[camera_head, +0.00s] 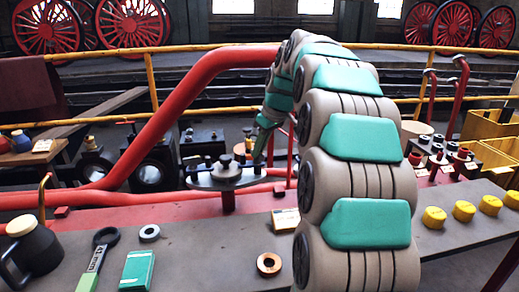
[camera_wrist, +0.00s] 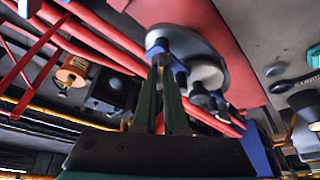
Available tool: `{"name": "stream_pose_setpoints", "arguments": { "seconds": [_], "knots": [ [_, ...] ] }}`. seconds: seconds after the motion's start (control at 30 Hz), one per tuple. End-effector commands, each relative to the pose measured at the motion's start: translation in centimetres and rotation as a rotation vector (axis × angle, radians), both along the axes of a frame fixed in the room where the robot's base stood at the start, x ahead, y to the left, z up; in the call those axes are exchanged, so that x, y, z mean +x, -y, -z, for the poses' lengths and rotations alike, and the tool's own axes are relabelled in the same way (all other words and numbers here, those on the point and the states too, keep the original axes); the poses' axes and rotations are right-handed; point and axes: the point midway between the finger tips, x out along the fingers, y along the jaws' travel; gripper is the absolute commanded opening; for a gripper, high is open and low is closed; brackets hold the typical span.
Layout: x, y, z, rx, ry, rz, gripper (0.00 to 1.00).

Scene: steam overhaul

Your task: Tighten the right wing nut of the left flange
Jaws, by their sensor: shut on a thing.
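The left flange (camera_head: 222,181) is a dark oval plate on a red stand, left of my arm in the head view. It carries a round central fitting and small dark nuts. In the wrist view the flange (camera_wrist: 212,38) is a grey plate just beyond the fingertips. My gripper (camera_wrist: 160,58) has its two narrow fingers close together at one end of the plate. It is shut on the right wing nut, which the fingertips mostly hide. In the head view my gripper (camera_head: 259,152) points down at the flange's right end, partly behind my arm.
A thick red pipe (camera_head: 165,110) rises behind the flange. On the grey bench lie a green-handled wrench (camera_head: 96,262), a green box (camera_head: 137,270), a copper-coloured ring (camera_head: 269,264) and a dark jug (camera_head: 32,250). Several yellow caps (camera_head: 464,210) stand at the right.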

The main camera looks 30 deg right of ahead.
Motion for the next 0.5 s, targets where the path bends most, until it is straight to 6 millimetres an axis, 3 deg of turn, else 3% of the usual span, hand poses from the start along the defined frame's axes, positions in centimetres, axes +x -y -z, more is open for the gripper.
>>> {"name": "stream_pose_setpoints", "arguments": {
  "seconds": [0.5],
  "knots": [
    [-0.10,-0.27,-0.12,-0.003,0.000,0.460,0.00]
  ]
}}
